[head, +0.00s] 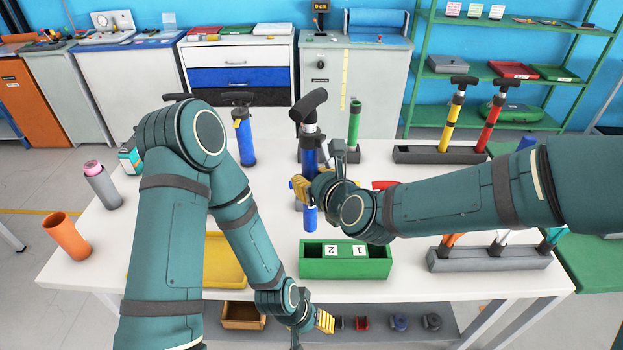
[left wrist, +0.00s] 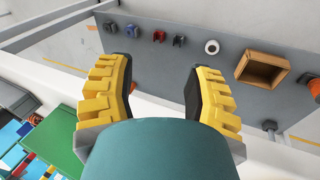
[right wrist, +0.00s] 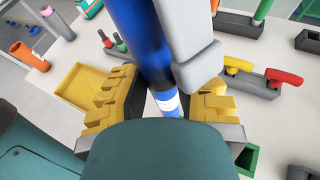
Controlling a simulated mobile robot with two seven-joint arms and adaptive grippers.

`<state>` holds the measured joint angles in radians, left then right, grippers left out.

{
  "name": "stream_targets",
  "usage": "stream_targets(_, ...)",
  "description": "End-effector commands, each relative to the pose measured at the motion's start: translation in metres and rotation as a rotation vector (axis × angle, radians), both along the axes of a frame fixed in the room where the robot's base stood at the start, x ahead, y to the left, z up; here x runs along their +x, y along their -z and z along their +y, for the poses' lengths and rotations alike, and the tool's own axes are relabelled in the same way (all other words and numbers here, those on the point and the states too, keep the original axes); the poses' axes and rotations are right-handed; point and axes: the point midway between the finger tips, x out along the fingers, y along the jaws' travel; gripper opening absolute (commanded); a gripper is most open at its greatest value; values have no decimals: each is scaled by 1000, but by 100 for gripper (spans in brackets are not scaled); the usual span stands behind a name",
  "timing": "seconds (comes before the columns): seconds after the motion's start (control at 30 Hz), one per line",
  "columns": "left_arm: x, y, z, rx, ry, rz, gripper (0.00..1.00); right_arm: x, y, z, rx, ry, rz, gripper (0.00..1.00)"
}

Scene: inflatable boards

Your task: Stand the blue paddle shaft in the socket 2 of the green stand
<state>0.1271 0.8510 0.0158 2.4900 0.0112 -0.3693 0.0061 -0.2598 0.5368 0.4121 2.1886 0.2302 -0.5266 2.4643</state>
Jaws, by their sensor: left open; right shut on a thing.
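The blue paddle shaft (head: 309,218) has a black T-shaped handle on top and hangs nearly upright in my right gripper (head: 303,188). In the right wrist view the shaft (right wrist: 143,38) runs between the yellow fingers of my right gripper (right wrist: 160,102). Its lower end shows above the table, behind the green stand (head: 345,268). The stand sits near the front edge, with white labels 2 on the left and 1 on the right; part of it shows in the right wrist view (right wrist: 247,158). My left gripper (head: 322,322) is open and empty, low beyond the front edge; its fingers show apart (left wrist: 160,85).
A yellow tray (head: 222,262) lies left of the stand, partly behind my left arm. A grey rack (head: 490,260) with shafts stands right. An orange cup (head: 66,236) and a blue pump (head: 244,142) also stand on the table. A lower shelf holds a wooden box (left wrist: 262,68).

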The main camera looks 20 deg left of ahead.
Motion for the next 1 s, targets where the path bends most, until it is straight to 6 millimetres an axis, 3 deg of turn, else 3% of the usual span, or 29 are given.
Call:
stream_targets(0.1,-2,8,0,0,3,4,52,-4,1,-3,4,20,-2,0)
stream_targets(0.7,-13,59,-2,-7,24,29,52,-3,48,-3,2,19,-1,0)
stream_targets(1.0,-13,69,-2,-6,26,28,52,-3,57,-3,2,18,0,0)
